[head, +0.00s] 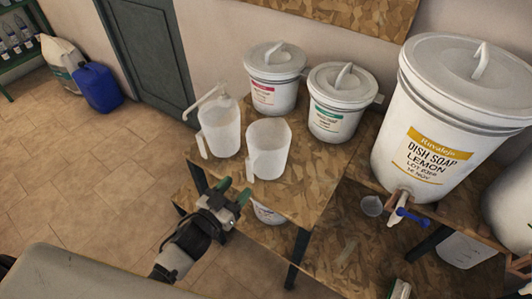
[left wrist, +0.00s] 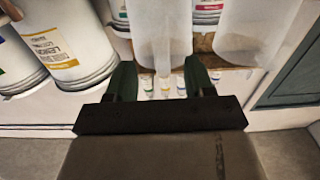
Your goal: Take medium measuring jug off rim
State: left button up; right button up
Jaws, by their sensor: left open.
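Two translucent white measuring jugs stand upright at the left end of the wooden table in the head view: a left jug (head: 220,130) and a right jug (head: 268,150), each with its handle at the lower left. I cannot tell which is the medium one, and neither is seen hanging on a rim. My left gripper (head: 233,190) is open and empty, in front of the table edge and below the right jug. In the left wrist view, one jug (left wrist: 163,30) shows beyond and between the open fingers (left wrist: 163,80), another jug (left wrist: 255,30) to its right. My right gripper is not in view.
Two lidded white tubs, one pink-labelled (head: 273,82) and one green-labelled (head: 335,110), stand behind the jugs. A large dish soap drum (head: 435,120) with a blue-handled tap (head: 412,214) is at right. A small clear cup (head: 371,205) is beside it. Blue canister (head: 97,88) is far left.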

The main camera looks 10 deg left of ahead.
aim_at(249, 172)
pick_arm(q)
jog(key=p+x, duration=0.1)
jog(key=x, duration=0.5)
jog(key=shift+w+r, duration=0.1)
jog(key=shift+r, duration=0.05)
jog(key=shift+w+d, duration=0.1)
jog(key=shift+w, duration=0.3)
jog(key=shift+s, duration=0.1)
grip_shut()
